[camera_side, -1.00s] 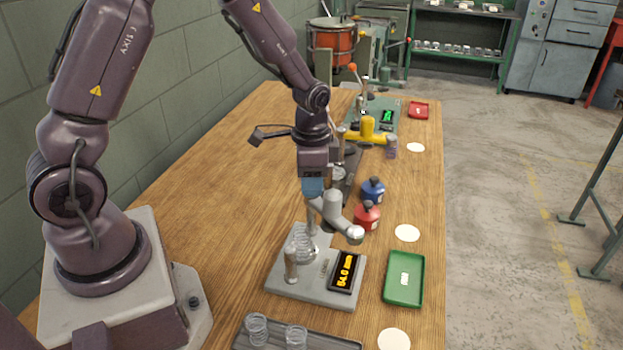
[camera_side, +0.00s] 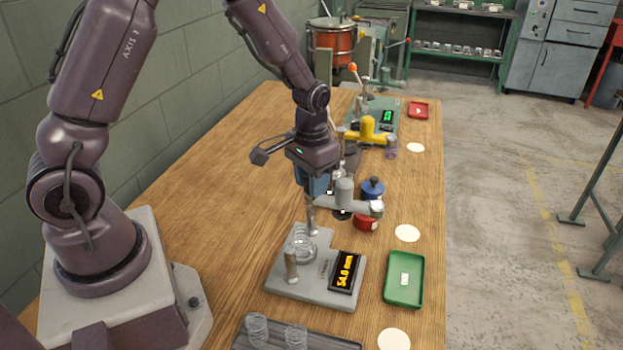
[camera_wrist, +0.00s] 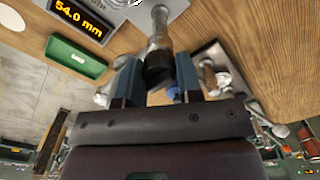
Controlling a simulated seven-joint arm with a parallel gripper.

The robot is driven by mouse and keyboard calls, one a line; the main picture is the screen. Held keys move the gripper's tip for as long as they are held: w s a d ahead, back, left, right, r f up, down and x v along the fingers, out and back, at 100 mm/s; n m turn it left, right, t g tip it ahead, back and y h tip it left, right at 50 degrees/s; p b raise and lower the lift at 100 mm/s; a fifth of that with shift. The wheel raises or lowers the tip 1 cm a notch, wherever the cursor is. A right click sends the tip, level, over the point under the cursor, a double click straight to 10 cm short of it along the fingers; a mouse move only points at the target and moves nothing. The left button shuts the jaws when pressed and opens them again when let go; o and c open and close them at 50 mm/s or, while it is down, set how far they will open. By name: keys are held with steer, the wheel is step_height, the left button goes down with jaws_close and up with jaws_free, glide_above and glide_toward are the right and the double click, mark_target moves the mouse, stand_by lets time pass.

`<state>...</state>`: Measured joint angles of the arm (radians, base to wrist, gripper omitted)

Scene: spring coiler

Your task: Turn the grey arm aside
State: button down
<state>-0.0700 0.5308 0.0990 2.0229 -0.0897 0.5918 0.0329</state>
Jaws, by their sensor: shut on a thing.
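The grey arm (camera_side: 345,190) sits on top of an upright post (camera_side: 310,218) on the grey base plate (camera_side: 318,290). It now points to the right, its round end over the red-handled weight or pot. My gripper (camera_side: 320,190) is shut on the grey arm near the post; its blue fingers straddle it. In the wrist view the gripper (camera_wrist: 156,75) shows a finger on each side of a dark collar, with the post (camera_wrist: 158,28) beyond. The fingers partly hide the arm. A coil spring (camera_side: 302,243) stands on the base plate, clear of the arm.
The display (camera_side: 344,271) reads 54.0 mm. A green tray (camera_side: 419,279) lies to the right. A red pot (camera_side: 365,223) and a blue pot (camera_side: 373,188) stand close to the arm's end. A dark tray (camera_side: 330,343) with springs is in front. A yellow arm (camera_side: 368,130) stands behind.

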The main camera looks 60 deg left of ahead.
steer(key=shift+r, duration=0.1)
stand_by(0.3)
steer(key=c, duration=0.8)
jaws_free()
step_height(320, 180, up, 13)
steer(key=shift+f, duration=0.1)
